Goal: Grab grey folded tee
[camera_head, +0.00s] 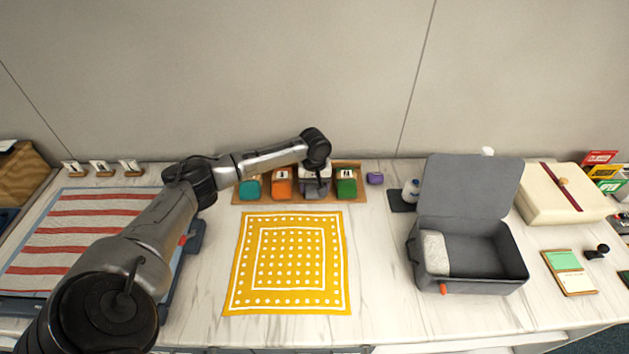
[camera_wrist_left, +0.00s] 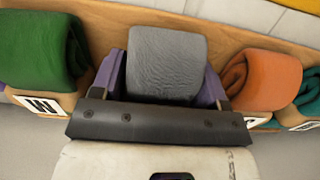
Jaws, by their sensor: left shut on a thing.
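The grey folded tee (camera_wrist_left: 166,60) is a rolled grey cloth bundle in the left wrist view, between the two purple-padded fingers of my left gripper (camera_wrist_left: 168,78). My left gripper (camera_head: 314,182) is shut on it, at the wooden rack (camera_head: 353,197) near the wall in the head view. The arm and gripper mostly hide the grey tee (camera_head: 312,188) there. A green rolled tee (camera_head: 346,187) is on its right and an orange one (camera_head: 281,184) on its left in the head view. I cannot tell whether the tee is clear of the rack. My right gripper is not in view.
A teal roll (camera_head: 250,187) sits at the rack's left end. A purple roll (camera_head: 374,178) lies right of the rack. A yellow dotted cloth (camera_head: 240,300) lies flat in front. An open grey case (camera_head: 470,285) stands to the right, with a pale bundle (camera_head: 434,252) inside.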

